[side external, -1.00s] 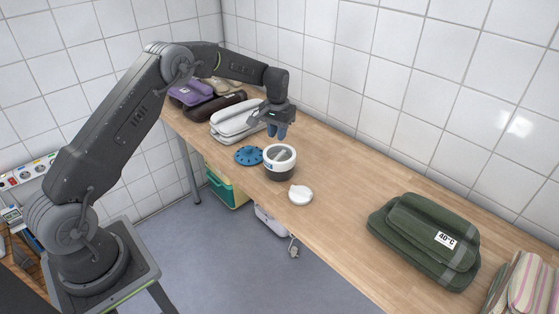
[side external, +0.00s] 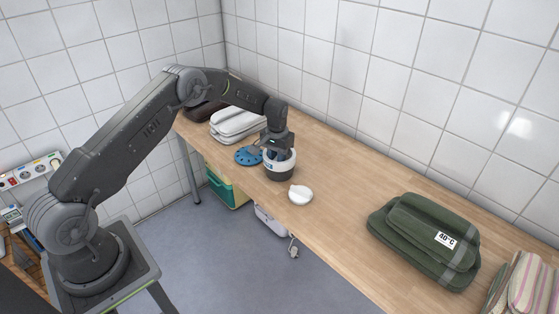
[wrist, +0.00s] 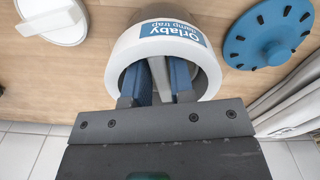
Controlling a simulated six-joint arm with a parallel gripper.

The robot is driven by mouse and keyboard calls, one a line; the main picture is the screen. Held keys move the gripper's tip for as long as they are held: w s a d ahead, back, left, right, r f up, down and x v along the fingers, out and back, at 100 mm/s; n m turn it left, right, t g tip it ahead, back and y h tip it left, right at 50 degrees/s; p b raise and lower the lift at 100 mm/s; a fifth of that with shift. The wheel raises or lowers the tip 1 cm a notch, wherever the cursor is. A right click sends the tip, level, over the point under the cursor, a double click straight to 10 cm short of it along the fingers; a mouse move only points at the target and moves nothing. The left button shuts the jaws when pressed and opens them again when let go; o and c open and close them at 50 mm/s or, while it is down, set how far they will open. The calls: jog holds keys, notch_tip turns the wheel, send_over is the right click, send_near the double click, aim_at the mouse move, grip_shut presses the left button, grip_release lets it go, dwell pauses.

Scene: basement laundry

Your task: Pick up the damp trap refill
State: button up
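A round pot (side external: 280,172), white above and dark below, stands on the wooden bench; its label in the wrist view (wrist: 172,32) reads "Orlaby damp trap". My gripper (wrist: 159,88) points down with its two blue fingers inside the pot's opening; it also shows over the pot in the side view (side external: 277,148). A narrow grey piece (wrist: 159,72) shows between the fingers, perhaps the refill; I cannot tell whether they touch it. A white disc with a small tab (side external: 300,195) lies on the bench in front of the pot, apart from it.
A blue slotted disc (side external: 247,156) lies just left of the pot. A white folded stack (side external: 236,122) is behind it. A green bundle marked 40°C (side external: 425,240) lies at the right, with striped cloth (side external: 528,283) beyond. The bench between disc and green bundle is clear.

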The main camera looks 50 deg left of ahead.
jog(key=shift+c, duration=0.4)
grip_shut()
jog(key=shift+r, duration=0.15)
